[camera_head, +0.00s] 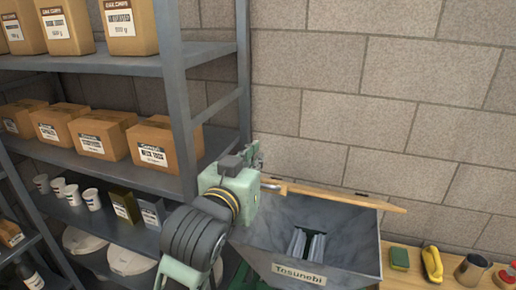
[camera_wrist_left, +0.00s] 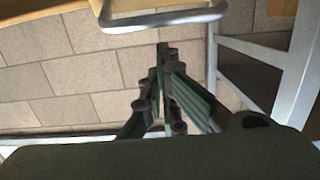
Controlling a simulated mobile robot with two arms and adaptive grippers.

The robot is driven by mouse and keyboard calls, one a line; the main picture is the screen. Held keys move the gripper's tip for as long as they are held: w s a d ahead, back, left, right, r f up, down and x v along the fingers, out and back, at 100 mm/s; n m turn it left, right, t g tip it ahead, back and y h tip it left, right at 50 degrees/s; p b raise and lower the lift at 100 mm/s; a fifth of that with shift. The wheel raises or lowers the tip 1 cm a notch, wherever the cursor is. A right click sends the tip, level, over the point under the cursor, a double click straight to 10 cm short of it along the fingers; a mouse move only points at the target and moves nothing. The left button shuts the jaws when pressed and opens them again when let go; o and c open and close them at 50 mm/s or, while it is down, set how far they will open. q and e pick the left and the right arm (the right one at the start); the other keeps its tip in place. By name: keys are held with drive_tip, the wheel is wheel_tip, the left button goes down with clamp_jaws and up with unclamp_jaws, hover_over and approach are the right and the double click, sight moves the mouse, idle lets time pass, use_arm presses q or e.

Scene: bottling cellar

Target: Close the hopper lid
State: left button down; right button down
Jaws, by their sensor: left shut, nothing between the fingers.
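The grey metal hopper (camera_head: 345,245), labelled "Tosunobi", stands open at lower centre in the head view; grey slats show inside. Its wooden lid (camera_head: 345,198) is raised at the back, seen nearly edge-on as a thin tan strip. A small metal handle (camera_head: 272,187) shows at its left end, beside my gripper. My left gripper (camera_head: 257,152) is above the hopper's left back corner, fingers away from the camera and partly hidden by its body. In the left wrist view the fingers (camera_wrist_left: 162,48) are shut and empty, below a pale metal bar (camera_wrist_left: 165,18). My right gripper is out of view.
A metal shelf (camera_head: 215,50) with cardboard boxes (camera_head: 95,135) and white cups (camera_head: 91,199) stands close on the left. A brick wall (camera_head: 350,90) rises behind. Right of the hopper, a wooden surface (camera_head: 415,278) holds a sponge (camera_head: 399,258), a yellow item (camera_head: 432,263) and a mug (camera_head: 472,268).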

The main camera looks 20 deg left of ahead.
use_arm(q)
drive_tip(key=shift+s+f, duration=0.55)
drive_tip(key=shift+f, duration=0.15)
